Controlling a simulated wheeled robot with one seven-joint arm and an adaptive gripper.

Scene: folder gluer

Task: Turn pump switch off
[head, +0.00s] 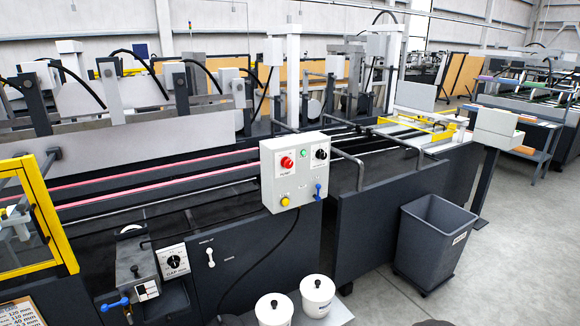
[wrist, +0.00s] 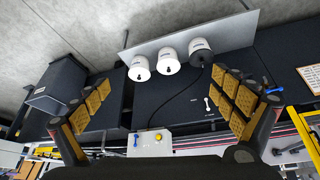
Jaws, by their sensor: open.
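A light grey control box (head: 296,171) stands at the machine's near side. It carries a red button (head: 287,162), a small green button (head: 304,154), a black knob (head: 320,154), a yellow button (head: 285,201) and a blue lever (head: 318,191). A white toggle lever (head: 210,257) is on the dark panel below left. The labels are too small to read, so I cannot tell which is the pump switch. In the wrist view my gripper (wrist: 161,80) is open and empty, its fingers spread, with the control box (wrist: 155,144) at the bottom and the white toggle (wrist: 207,104) near the right finger.
White tubs (head: 318,295) stand low in front of the machine. A grey bin (head: 434,240) is to the right on open concrete floor. A gap dial (head: 173,262) and a crank with a blue handle (head: 114,303) are at left. A black cable hangs below the box.

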